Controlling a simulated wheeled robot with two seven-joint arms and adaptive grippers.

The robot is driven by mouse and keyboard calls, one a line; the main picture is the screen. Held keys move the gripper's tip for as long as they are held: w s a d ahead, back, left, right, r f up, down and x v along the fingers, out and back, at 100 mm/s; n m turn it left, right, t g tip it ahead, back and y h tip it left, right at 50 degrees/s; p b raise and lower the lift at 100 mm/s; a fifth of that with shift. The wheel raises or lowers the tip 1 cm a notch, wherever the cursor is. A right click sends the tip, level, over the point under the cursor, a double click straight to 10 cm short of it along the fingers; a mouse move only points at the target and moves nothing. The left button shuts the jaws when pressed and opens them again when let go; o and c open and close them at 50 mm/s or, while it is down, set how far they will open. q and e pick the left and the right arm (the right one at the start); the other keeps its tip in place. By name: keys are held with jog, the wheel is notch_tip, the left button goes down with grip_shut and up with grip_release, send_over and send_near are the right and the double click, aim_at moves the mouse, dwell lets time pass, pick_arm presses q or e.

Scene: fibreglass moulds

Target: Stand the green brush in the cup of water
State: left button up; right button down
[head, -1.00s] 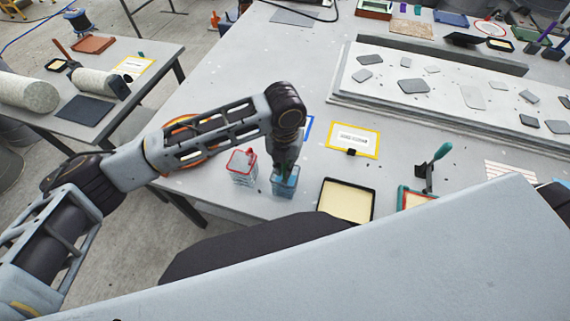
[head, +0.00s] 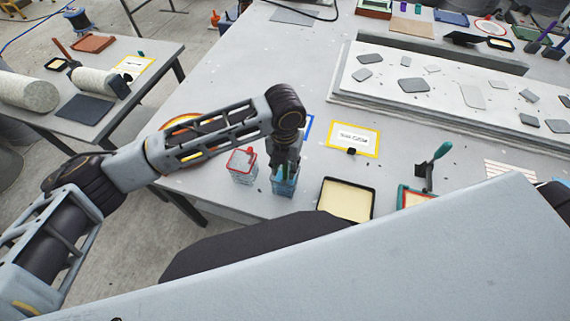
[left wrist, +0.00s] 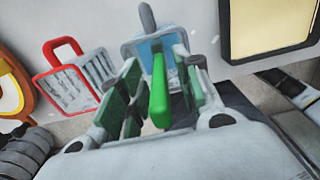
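The cup of water (head: 285,187) is a clear, blue-tinted container near the table's front edge. In the left wrist view the cup (left wrist: 152,46) lies just beyond the fingertips. The green brush shows there as a bright green handle (left wrist: 159,98) between the fingers, pointing toward the cup. Its lower end is hard to make out, but it seems to be in the cup. My left gripper (head: 287,170) is directly over the cup. Its fingers are spread, with gaps visible beside the handle. My right gripper is out of view.
A red-rimmed container (head: 242,166) stands close left of the cup. A black-rimmed cream tray (head: 346,199) is to its right. A yellow-framed sign (head: 352,140) and a green-handled tool (head: 437,158) are farther right. Bare table lies behind the cup.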

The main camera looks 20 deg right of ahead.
pick_arm(q)
jog(key=shift+r+b, duration=0.55)
jog(key=shift+r, duration=5.6)
